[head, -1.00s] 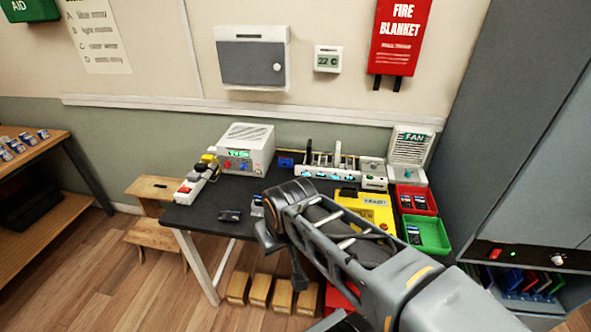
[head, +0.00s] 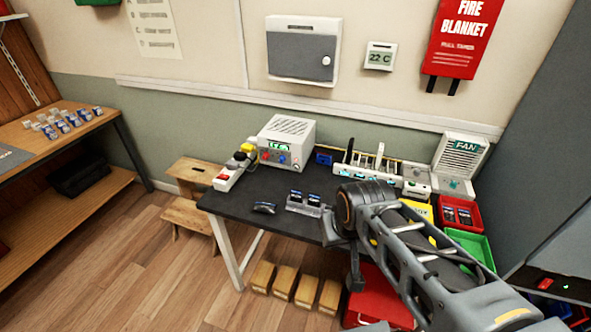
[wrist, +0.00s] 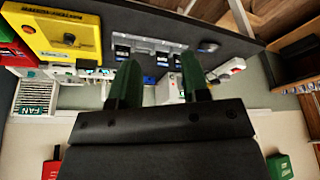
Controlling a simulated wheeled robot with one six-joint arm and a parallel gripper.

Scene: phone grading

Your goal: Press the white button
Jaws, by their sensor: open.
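I cannot make out a clearly white button on the table devices. A small white box (head: 416,180) with a knob-like top stands beside the fan unit. A yellow box (head: 424,211) is partly hidden behind my arm; in the wrist view the yellow box (wrist: 48,27) shows a dark round button (wrist: 70,39). A grey-white wall cabinet (head: 300,52) has a round white knob (head: 326,61). My gripper (wrist: 158,72) is open and empty, its green fingers apart. My arm reaches over the table's front right in the head view.
On the dark table (head: 250,195) stand a white power supply (head: 287,143), a power strip (head: 230,175) and a fan unit (head: 460,160). Red (head: 460,212) and green (head: 470,243) bins sit at the right. A wooden step stool (head: 190,205) is left of the table.

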